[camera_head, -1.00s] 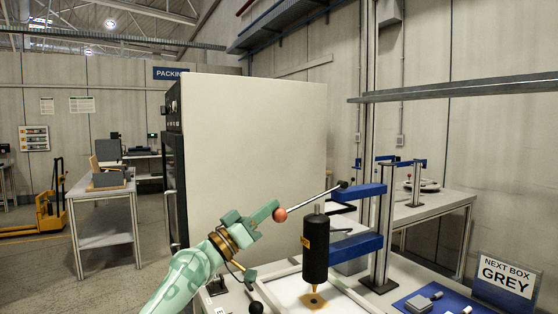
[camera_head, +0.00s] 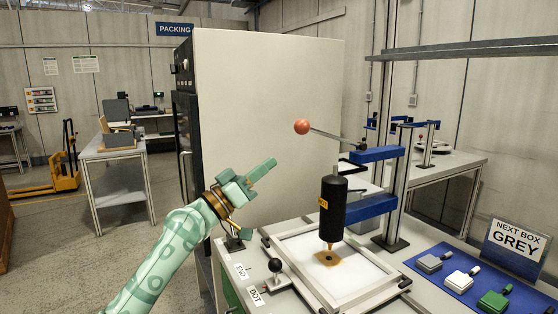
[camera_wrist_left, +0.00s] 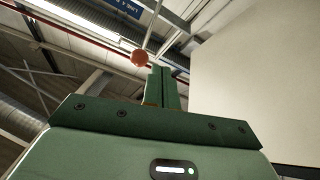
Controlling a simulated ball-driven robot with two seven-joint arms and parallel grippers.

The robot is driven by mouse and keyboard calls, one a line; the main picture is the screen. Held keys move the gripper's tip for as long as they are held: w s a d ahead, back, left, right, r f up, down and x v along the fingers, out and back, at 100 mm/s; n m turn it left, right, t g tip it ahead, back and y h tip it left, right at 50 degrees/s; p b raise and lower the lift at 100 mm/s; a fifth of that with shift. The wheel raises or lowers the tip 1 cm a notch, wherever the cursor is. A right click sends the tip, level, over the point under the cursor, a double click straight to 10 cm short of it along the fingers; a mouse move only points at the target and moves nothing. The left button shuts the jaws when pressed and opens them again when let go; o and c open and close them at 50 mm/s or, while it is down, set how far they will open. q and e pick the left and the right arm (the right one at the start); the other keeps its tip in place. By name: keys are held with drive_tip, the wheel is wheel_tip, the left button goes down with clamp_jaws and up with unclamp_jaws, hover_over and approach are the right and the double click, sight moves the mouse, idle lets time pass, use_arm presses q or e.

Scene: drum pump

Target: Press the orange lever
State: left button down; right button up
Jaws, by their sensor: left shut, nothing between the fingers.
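The orange lever is a thin metal rod with an orange ball (camera_head: 302,127) at its free end. The rod slopes up to the left from the blue upper arm of a post, and the ball hangs free in the air. My left gripper (camera_head: 268,165) is shut and empty. In the head view it appears below and left of the ball, with a visible gap between them. The left wrist view shows the shut fingers (camera_wrist_left: 164,88) pointing up, with the orange ball (camera_wrist_left: 139,57) just beyond their tips to the left. My right gripper is not in view.
A black-knobbed lever (camera_head: 275,265) stands by the END and DOT labels. Grey, white and green pieces lie on a blue mat (camera_head: 437,284). A large pale cabinet (camera_head: 265,95) stands behind.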

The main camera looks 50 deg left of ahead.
use_arm(q)
drive_tip(key=v, duration=0.4)
drive_tip(key=shift+s+a+b, duration=0.1)
drive_tip(key=shift+s+b, duration=0.2)
drive_tip(key=shift+b, duration=0.05)
